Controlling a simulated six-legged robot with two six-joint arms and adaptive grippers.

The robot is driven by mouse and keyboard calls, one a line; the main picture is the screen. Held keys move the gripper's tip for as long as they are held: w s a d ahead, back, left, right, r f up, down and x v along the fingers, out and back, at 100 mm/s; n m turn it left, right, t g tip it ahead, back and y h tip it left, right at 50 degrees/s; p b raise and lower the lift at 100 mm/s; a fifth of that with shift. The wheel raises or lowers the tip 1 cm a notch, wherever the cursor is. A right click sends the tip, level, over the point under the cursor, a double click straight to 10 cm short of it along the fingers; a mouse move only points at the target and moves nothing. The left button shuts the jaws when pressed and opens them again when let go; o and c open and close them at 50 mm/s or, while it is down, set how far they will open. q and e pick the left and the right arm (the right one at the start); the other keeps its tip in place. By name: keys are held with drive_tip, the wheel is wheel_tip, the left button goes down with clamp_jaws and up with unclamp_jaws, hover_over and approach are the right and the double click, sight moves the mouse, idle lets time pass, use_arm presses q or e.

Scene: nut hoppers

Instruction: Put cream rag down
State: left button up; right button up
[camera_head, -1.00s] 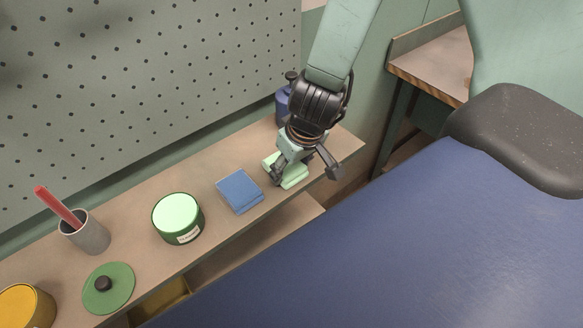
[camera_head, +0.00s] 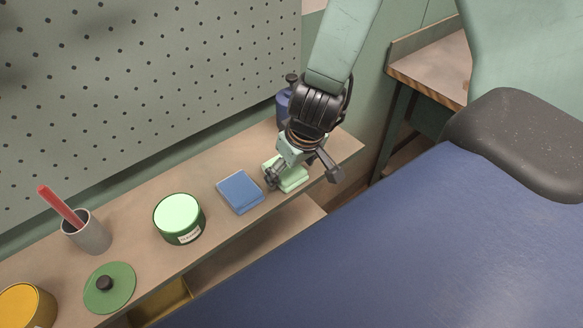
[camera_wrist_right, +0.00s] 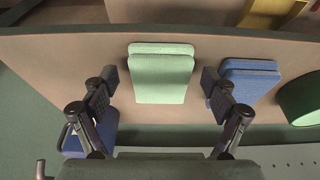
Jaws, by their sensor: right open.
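A folded pale green rag (camera_head: 292,181) lies on the wooden shelf near its right end; no cream-coloured rag shows. It also shows in the right wrist view (camera_wrist_right: 161,77) as a stack of two flat layers. My right gripper (camera_head: 303,177) is over the rag with its fingers spread. In the right wrist view the right gripper's fingers (camera_wrist_right: 159,78) stand on either side of the rag, with a gap at each side. My left gripper is in neither view.
A blue folded cloth (camera_head: 240,191) lies just left of the rag. Left of it stand a green tin (camera_head: 179,219), a green lid (camera_head: 109,288), a grey cup (camera_head: 88,235) and a yellow tin (camera_head: 27,307). A dark blue container (camera_head: 283,104) stands behind my right gripper.

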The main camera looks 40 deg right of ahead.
drive_tip(key=p+v, duration=0.9)
drive_tip(key=v, duration=0.3)
drive_tip(key=shift+r+p, duration=0.2)
drive_tip(key=shift+p, duration=0.1)
drive_tip(key=shift+w+d+f, duration=0.15)
drive_tip(key=shift+w+f, duration=0.05)
drive_tip(key=b, duration=0.6)
hover_over(291, 170)
drive_tip(key=s, duration=0.2)
drive_tip(key=x, duration=0.2)
drive_tip(key=s+x, duration=0.1)
drive_tip(key=x, duration=0.4)
drive_tip(key=shift+s+f, duration=0.25)
drive_tip(key=shift+b+x, duration=1.05)
drive_tip(key=shift+x, duration=0.1)
drive_tip(key=shift+b+x, duration=0.85)
drive_tip(key=shift+x, duration=0.35)
